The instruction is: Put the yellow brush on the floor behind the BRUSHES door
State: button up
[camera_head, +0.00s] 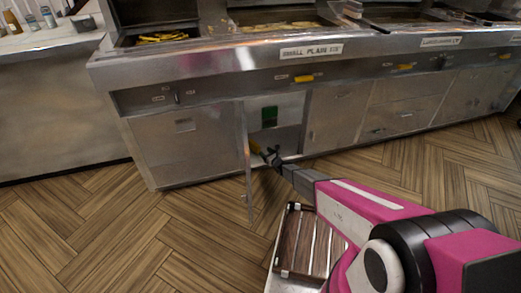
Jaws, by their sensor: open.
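A cabinet door (248,170) in the front of the steel range stands open, seen nearly edge-on. No BRUSHES lettering is readable on it. Behind it is an open compartment (290,110) with a green item on its back wall. A small yellow thing (255,147), likely the yellow brush, shows low in the opening just beside the door. Its lower part and what it rests on are hard to make out. My gripper (268,154) is open at the mouth of the compartment, just right of the yellow thing. I cannot tell whether they touch.
The range (220,70) runs across the back, with closed doors right of the opening and yellow handles (304,79) above. A slatted brown-and-white platform (305,245) lies below my arm. A counter (50,105) stands left. The wooden floor (110,230) at left is clear.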

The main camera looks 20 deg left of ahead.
jog(key=s+d+r+n+g+h, duration=0.1)
jog(key=s+d+r+n+g, duration=0.3)
jog(key=s+d+r+n, duration=0.45)
jog(key=s+d+r+n+g+h, duration=0.1)
jog(key=s+d+r+n+g, duration=0.4)
jog(key=r, duration=0.7)
jog(key=s+d+r+n+h, duration=0.4)
jog(key=s+d+r, duration=0.1)
jog(key=d, duration=0.5)
jog(key=s+d+r+n+g+h, duration=0.1)
jog(key=s+d+r+n+h, duration=0.2)
jog(key=s+d, duration=0.5)
jog(key=s+d+r+n+h, duration=0.4)
jog(key=s+d+r, duration=0.3)
jog(key=d, duration=0.7)
jog(key=shift+s+d+r+n+g+h, duration=0.2)
jog(key=shift+d+r+n+g+h, duration=0.15)
jog(key=shift+h, duration=0.45)
